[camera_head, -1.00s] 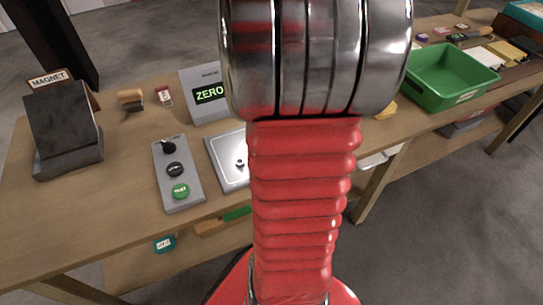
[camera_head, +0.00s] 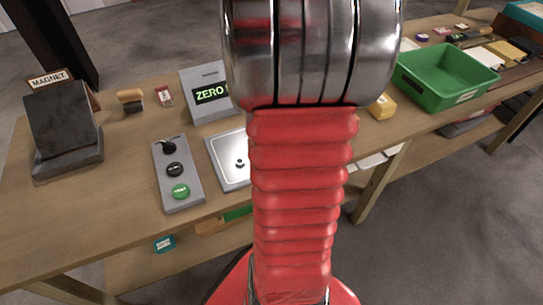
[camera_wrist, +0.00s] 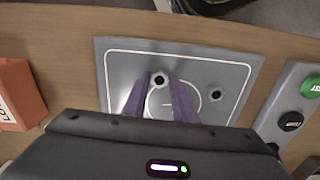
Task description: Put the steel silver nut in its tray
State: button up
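A small dark metal nut (camera_wrist: 158,78) shows in the wrist view between the tips of my gripper (camera_wrist: 160,84), over a grey plate (camera_wrist: 125,58) with a white outline and circle. The purple fingers stand apart with the nut between their tips; I cannot tell whether they touch it or whether it is lifted. A second small nut-like piece (camera_wrist: 215,95) lies on the plate, right of the fingers. It also shows in the head view (camera_head: 240,163). My arm hides the rest of the plate and the gripper in the head view. I cannot identify which piece is steel silver.
A control box (camera_head: 178,175) with black and green buttons stands beside the plate. A ZERO display (camera_head: 208,95) is behind it, and a magnet stand (camera_head: 65,125) at left. A green tray (camera_head: 440,90) and a yellow block (camera_head: 381,107) lie right. An orange box (camera_wrist: 18,95) shows at the wrist view's left.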

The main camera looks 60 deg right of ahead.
grip_shut()
notch_tip(320, 180, up, 10)
dwell(0.7)
dwell(0.4)
